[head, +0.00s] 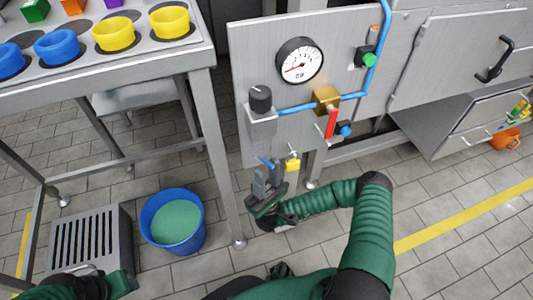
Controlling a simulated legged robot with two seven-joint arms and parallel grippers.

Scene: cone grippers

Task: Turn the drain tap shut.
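A steel panel carries a brass valve (326,98) on a blue pipe, with a red lever (331,123) hanging down at a slant. A small yellow handle (293,163) is at the panel's lower edge, next to a short blue piece (268,163). I cannot tell for sure which of these is the drain tap. My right gripper (265,181) is just below the blue piece, left of the yellow handle. Its fingers point up, and whether they touch the blue piece is unclear. My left gripper (92,270) is low at the left edge, partly cut off, by a grey slotted box.
A blue bucket (172,237) with green contents stands on the tiled floor beside the grey slotted box (88,238). A steel table (130,60) with coloured cups is at the upper left. The panel holds a gauge (299,61) and a black knob (260,97).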

